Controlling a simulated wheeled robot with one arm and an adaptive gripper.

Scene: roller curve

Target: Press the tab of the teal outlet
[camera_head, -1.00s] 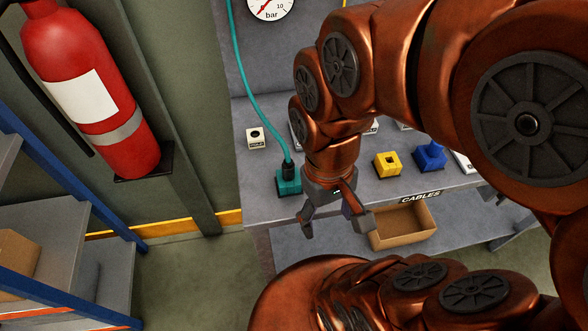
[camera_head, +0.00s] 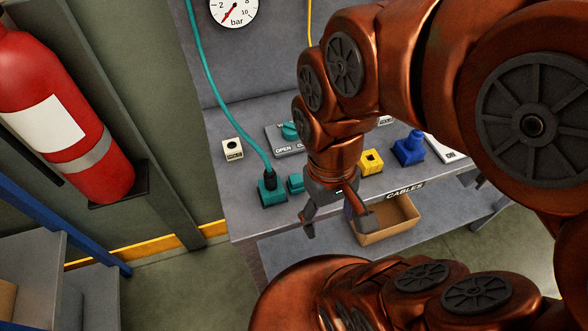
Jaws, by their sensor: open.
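The teal outlet (camera_head: 271,193) sits near the front left of the grey bench. A black plug (camera_head: 269,178) stands in its top, with a teal cable (camera_head: 224,104) running up from it. A second teal piece (camera_head: 296,183) shows just right of the outlet, partly hidden by my arm. My gripper (camera_head: 338,227) is open and empty, pointing down, to the right of the outlet and beside the cardboard box (camera_head: 388,232) marked CABLES. It is apart from the outlet in the picture.
A yellow block (camera_head: 371,162) and a blue block (camera_head: 409,149) stand on the bench (camera_head: 226,202) right of my arm. A small white block (camera_head: 232,149) and a panel with a teal knob (camera_head: 289,131) are behind. A fire extinguisher (camera_head: 75,150) hangs at left, above blue-framed shelves (camera_head: 60,220).

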